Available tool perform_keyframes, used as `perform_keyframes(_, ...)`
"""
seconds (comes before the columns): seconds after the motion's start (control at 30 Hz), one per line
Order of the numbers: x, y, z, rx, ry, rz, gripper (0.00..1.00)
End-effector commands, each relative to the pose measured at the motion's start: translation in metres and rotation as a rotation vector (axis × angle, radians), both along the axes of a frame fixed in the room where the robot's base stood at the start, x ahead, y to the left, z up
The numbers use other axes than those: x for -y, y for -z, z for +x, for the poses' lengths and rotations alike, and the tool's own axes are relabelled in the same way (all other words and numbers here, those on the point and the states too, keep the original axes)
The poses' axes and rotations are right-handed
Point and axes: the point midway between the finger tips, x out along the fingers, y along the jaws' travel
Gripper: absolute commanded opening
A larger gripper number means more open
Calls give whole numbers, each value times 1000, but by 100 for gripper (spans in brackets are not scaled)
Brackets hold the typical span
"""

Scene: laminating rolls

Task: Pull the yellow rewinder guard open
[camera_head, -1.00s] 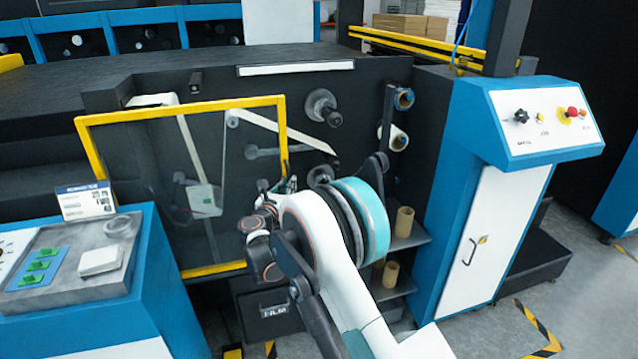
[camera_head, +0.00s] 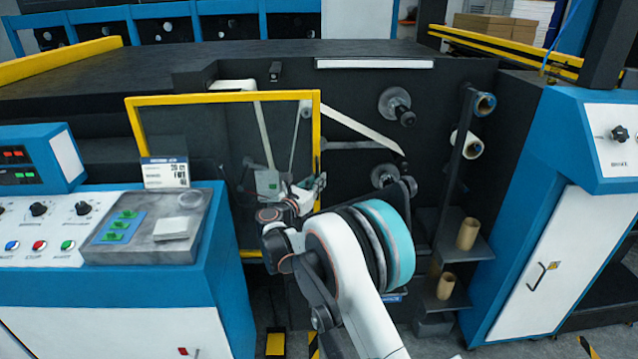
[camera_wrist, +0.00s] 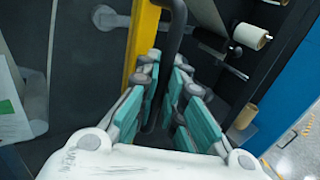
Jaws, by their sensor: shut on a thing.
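The rewinder guard is a clear panel in a yellow frame (camera_head: 220,97) on the dark machine front, left of the rollers. Its right edge stands left of the upper roller in the head view. The wrist view shows its yellow upright (camera_wrist: 143,42) with a black bar handle (camera_wrist: 173,45) beside it. My gripper (camera_head: 315,187) is at the guard's right edge. In the wrist view, the teal-padded fingers of my gripper (camera_wrist: 167,68) are closed around the handle, one on each side. My arm hides the guard's lower right corner in the head view.
A blue control console (camera_head: 225,235) stands close at left, a blue-and-white cabinet (camera_head: 545,270) at right. Dark shelves with cardboard cores (camera_head: 467,233) lie right of my arm. Rollers (camera_head: 397,105) project from the machine front. Some floor shows between shelves and cabinet.

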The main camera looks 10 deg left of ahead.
Motion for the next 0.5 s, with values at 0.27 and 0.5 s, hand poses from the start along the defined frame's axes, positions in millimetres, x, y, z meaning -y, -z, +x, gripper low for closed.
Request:
perform_keyframes(0.27,0,0,0,-1,0,0,17)
perform_keyframes(0.5,-2,0,-7,0,-1,0,17)
